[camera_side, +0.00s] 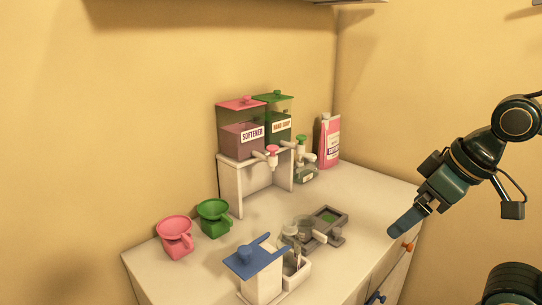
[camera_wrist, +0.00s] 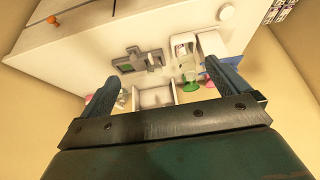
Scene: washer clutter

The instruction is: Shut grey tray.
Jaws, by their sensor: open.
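The grey tray (camera_side: 341,212) lies on the white counter right of centre in the side view, with a green patch inside and grey parts at its near left. In the wrist view the grey tray (camera_wrist: 132,52) appears above the space between the fingers. I cannot tell from these views how far it is open. My gripper (camera_side: 402,224) hangs above the right part of the counter, apart from the tray. In the wrist view both fingers of my gripper (camera_wrist: 160,92) are spread, with nothing between them.
A white stand (camera_side: 230,187) carries pink and green dispensers at the back. A pink bottle (camera_side: 329,142) stands right of it. Pink (camera_side: 174,234) and green (camera_side: 214,217) cups sit at left. A blue-topped white box (camera_side: 262,278) stands in front. An orange knob (camera_side: 407,246) projects from the counter's front.

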